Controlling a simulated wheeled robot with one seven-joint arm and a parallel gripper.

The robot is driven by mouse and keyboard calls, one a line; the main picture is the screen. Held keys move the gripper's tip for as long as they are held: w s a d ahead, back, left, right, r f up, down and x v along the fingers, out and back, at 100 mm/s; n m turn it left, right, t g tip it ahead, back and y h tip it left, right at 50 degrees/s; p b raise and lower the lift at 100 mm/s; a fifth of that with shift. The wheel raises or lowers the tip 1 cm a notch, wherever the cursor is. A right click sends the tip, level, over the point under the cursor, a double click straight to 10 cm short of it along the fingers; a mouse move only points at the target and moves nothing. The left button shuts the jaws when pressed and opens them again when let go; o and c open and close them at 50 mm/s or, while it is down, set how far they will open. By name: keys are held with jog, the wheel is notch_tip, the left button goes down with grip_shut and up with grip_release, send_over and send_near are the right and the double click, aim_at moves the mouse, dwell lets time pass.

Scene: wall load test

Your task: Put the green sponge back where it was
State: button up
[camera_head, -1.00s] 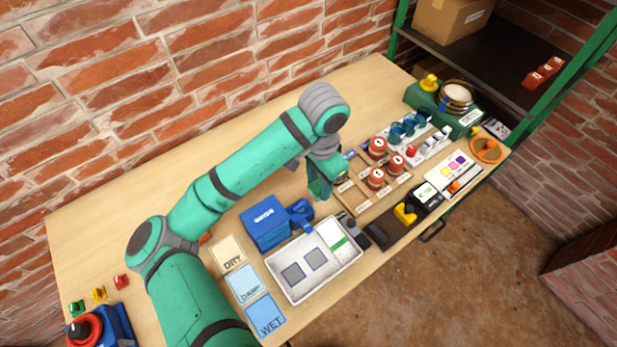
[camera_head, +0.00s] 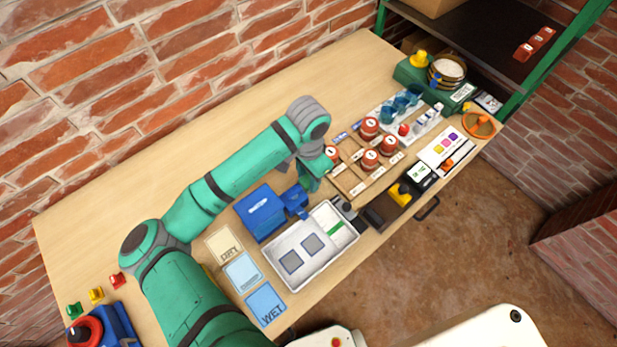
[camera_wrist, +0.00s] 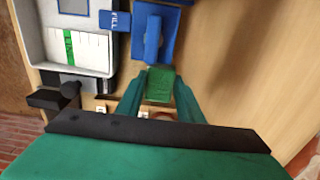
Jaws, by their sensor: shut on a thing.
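The green sponge (camera_wrist: 160,84) is a small green block between my fingers in the wrist view. My gripper (camera_wrist: 160,80) is shut on it. In the head view my gripper (camera_head: 312,180) points down just right of the blue box with a handle (camera_head: 263,212), above the table; the sponge cannot be made out there. In the wrist view the blue box (camera_wrist: 155,32) lies just beyond the sponge. The white tray (camera_head: 283,267) has two grey squares and a green-striped white part; it also shows in the wrist view (camera_wrist: 38,40).
A wooden rack with red-topped jars (camera_head: 372,150) stands right of my gripper. DRY, DAMP and WET cards (camera_head: 264,304) lie left of the tray. A dark tray with a yellow object (camera_head: 400,193) sits at the front edge. The table (camera_head: 130,210) is bare behind my arm.

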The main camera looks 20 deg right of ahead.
aim_at(308, 180)
jog(key=shift+f, duration=0.25)
jog(key=o, duration=1)
jog(key=shift+f, duration=0.1)
notch_tip(308, 180, up, 12)
dwell(0.5)
